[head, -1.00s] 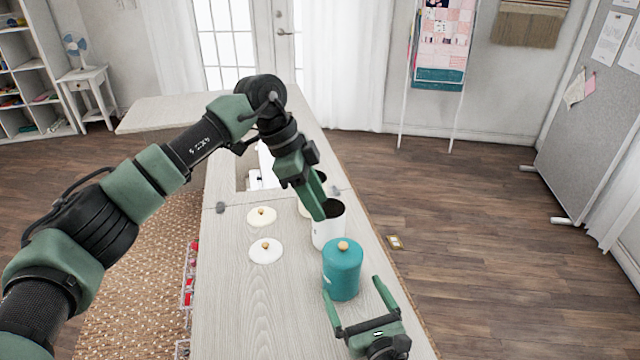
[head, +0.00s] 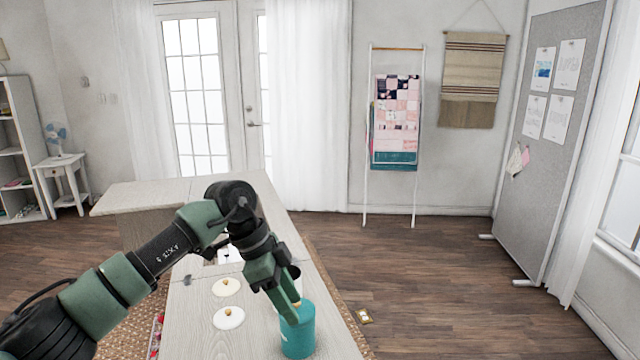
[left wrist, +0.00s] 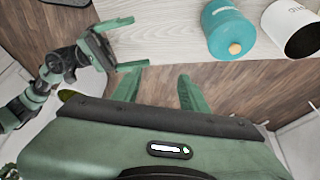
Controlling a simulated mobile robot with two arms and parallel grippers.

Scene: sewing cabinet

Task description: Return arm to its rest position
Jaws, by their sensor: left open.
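My left gripper (head: 290,310) is at the end of the arm bent over the table, overlapping the teal canister (head: 298,338) in the head view. In the left wrist view, its two fingers (left wrist: 161,76) are apart with nothing between them, near the table edge. The teal canister (left wrist: 226,30) and a white canister (left wrist: 292,28) with an open dark mouth stand beyond them, apart from the fingers. The white canister is mostly hidden in the head view. My right gripper (left wrist: 138,42) shows at upper left in the left wrist view, fingers apart and empty.
Two pale lids with knobs (head: 226,287) (head: 229,318) lie on the wooden cabinet top (head: 205,285), left of the canisters. A quilt rack (head: 396,130) and a pinboard (head: 550,140) stand beyond. The floor right of the cabinet is mostly clear.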

